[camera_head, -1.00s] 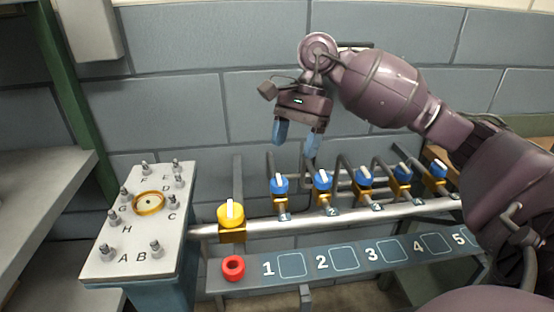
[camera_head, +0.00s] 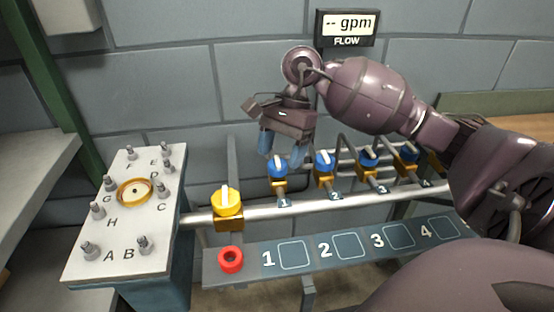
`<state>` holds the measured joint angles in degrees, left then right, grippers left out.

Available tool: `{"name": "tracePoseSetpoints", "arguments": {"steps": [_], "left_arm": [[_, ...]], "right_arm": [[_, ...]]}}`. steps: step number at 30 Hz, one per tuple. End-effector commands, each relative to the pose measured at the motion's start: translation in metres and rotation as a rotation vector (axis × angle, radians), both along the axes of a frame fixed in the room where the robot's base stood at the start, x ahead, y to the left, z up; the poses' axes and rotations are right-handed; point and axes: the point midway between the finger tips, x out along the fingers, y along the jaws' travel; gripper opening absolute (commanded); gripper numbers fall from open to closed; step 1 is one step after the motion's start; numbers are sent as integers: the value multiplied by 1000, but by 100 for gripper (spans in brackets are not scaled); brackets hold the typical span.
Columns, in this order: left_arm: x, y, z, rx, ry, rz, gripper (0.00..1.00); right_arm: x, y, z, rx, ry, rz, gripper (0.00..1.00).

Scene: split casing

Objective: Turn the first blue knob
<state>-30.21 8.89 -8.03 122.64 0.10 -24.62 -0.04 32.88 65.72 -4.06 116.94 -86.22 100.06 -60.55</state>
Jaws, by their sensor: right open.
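The first blue knob (camera_head: 277,166) sits on a brass valve marked 1 on the horizontal pipe. It has a pale pointer on top. My right gripper (camera_head: 281,152) is just above and behind it in the picture, with its two blue fingertips apart and pointing down. One fingertip is near the knob's upper left and the other is to its upper right. I cannot tell whether they touch the knob. Nothing is seen between the fingers. My left gripper is not in view.
More blue knobs (camera_head: 324,162) follow to the right along the pipe (camera_head: 258,210). A yellow knob (camera_head: 227,200) is to the left. A bolted plate (camera_head: 124,220) stands at the left. A flow display (camera_head: 346,27) hangs on the wall.

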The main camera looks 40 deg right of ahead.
Motion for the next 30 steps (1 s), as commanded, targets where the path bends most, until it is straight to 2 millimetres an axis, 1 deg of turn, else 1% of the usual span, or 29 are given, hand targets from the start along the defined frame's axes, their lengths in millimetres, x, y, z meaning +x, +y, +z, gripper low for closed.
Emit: {"name": "tracePoseSetpoints", "arguments": {"steps": [1, 6, 16, 17, 24, 26, 30], "left_arm": [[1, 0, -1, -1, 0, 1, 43], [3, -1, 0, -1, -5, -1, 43], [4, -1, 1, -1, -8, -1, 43], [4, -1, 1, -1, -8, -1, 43], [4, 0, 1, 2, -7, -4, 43], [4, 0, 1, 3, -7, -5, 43], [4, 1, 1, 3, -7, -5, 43]], "right_arm": [[0, 2, -7, 1, 3, 1, 67], [-2, 7, -18, 0, 1, 0, 67], [-2, 8, -20, 0, 0, 0, 67], [-2, 8, -20, 0, 0, 0, 66], [-2, 8, -19, -1, 0, 0, 29], [-2, 8, -19, -1, 0, 0, 20], [-2, 8, -19, -1, 0, -5, 20]]}}
